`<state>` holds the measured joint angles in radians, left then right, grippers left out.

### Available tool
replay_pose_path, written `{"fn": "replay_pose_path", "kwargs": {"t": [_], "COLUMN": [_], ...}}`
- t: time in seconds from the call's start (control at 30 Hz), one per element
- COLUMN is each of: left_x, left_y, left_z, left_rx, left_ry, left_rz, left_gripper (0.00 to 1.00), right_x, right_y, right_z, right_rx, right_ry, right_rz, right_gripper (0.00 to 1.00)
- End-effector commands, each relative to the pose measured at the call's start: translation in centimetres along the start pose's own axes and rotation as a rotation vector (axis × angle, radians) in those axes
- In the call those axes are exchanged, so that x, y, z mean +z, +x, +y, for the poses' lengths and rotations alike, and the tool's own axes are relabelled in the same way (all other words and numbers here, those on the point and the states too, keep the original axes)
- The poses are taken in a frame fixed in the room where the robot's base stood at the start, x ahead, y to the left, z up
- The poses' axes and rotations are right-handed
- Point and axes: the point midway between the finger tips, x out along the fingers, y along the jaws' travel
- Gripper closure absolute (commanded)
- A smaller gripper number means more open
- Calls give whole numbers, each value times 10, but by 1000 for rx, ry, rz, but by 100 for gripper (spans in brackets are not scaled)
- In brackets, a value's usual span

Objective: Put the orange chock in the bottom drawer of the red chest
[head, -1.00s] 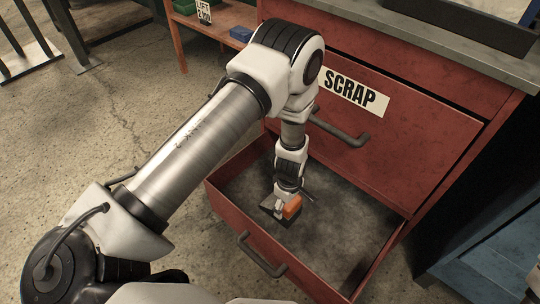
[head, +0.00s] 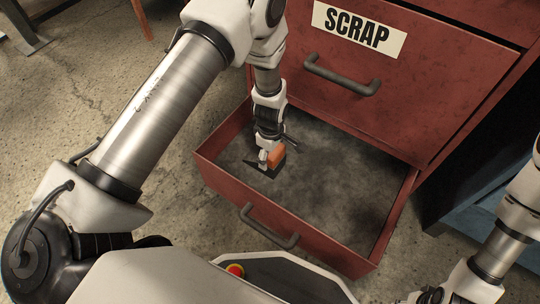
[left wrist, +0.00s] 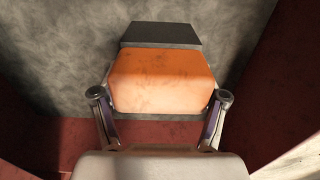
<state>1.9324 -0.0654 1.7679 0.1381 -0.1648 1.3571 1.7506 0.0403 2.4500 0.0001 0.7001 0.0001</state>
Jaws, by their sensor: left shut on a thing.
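The orange chock (head: 276,155) is inside the open bottom drawer (head: 238,200) of the red chest (head: 440,85), toward its left side. My left gripper (head: 265,160) points down into the drawer and is shut on the chock. In the left wrist view, the orange chock (left wrist: 162,80) sits between the two fingertips, with a dark grey part at its far end. I cannot tell whether the chock touches the drawer floor. Part of my right arm shows at the lower right. Its gripper (head: 430,296) is cut off by the bottom edge.
The drawer above is shut and carries a SCRAP label (head: 360,29) and a dark handle (head: 342,75). The bottom drawer's grey floor is otherwise empty. A blue cabinet (head: 490,190) stands to the right of the chest. Concrete floor lies to the left.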

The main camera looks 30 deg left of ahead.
Motion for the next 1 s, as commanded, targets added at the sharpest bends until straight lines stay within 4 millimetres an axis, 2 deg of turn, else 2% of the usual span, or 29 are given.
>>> {"fn": "replay_pose_path", "kwargs": {"t": [0.07, 0.1, 0.17, 0.57, 0.67, 0.9, 1.0], "left_x": [0, 0, 0, 0, 0, 0, 0], "left_y": [2, 3, 2, -3, -20, -84, -105], "left_z": [0, 0, 0, 0, 0, 0, 0], "left_rx": [0, 0, 0, 0, 1, 1, 1], "left_ry": [0, 0, 0, 0, 0, 1, 1], "left_rz": [0, 0, 0, 0, 0, 0, 0], "left_gripper": [90, 24, 3, 2, 2, 2, 2], "right_x": [0, 0, 0, 0, 0, 0, 0], "right_y": [1, 1, 0, -2, -13, -50, -60], "right_z": [0, 0, 0, 0, 0, 0, 0], "right_rx": [0, 0, 0, 0, 0, 0, 0], "right_ry": [0, 0, 0, 0, 0, -1, -1], "right_rz": [0, 0, 0, -1, -1, 0, 0], "right_gripper": [60, 60, 60, 60, 60, 60, 60]}}
